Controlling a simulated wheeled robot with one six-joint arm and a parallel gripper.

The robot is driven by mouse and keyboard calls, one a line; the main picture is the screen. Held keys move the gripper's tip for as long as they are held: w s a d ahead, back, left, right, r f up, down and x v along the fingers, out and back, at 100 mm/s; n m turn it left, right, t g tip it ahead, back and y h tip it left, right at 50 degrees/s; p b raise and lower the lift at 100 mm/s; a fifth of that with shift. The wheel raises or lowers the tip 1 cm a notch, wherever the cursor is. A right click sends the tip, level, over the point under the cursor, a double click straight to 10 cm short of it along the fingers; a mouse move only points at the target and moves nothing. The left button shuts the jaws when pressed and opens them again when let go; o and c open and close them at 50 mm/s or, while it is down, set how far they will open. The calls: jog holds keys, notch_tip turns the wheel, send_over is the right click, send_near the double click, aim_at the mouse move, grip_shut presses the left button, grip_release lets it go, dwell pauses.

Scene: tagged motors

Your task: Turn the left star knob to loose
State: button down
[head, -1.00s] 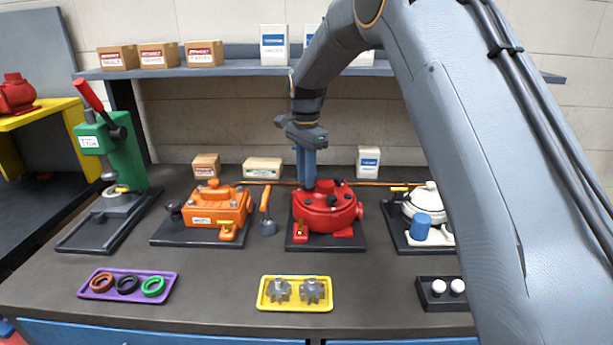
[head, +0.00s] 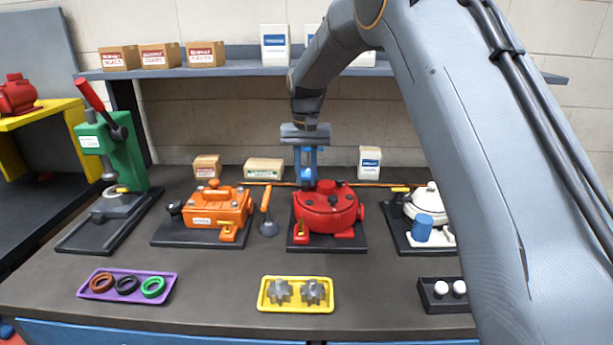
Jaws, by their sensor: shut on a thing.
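The red motor (head: 325,217) stands on a dark base plate (head: 330,248) in the middle of the bench. My gripper (head: 307,186) points straight down at the back left of its top, with its blue fingers shut on the left star knob. A small dark knob (head: 333,200) shows on top of the motor, to the right of my fingers.
An orange motor (head: 212,207) and an orange-handled tool (head: 267,212) stand to the left. A white motor with a blue cylinder (head: 422,227) stands to the right, partly behind my arm. A yellow tray with gears (head: 296,307) lies in front. The bench between is clear.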

jog(key=n, duration=0.7)
jog(key=shift+s+a+f, duration=0.1)
jog(key=shift+s+f, duration=0.05)
jog(key=shift+f, duration=0.1)
jog(key=n, duration=0.4)
jog(key=shift+b, duration=0.3)
jog(key=n, duration=0.3)
jog(key=shift+s+n, duration=0.15)
jog(key=shift+n, duration=0.25)
jog(key=n, duration=0.3)
jog(key=shift+n, duration=0.3)
jog(key=n, duration=0.3)
jog(key=shift+s+n+b, duration=0.1)
jog(key=shift+n+b, duration=0.2)
jog(key=shift+b, duration=0.05)
jog(key=n, duration=0.4)
jog(key=shift+s+f, duration=0.1)
jog(key=shift+n, duration=1.8)
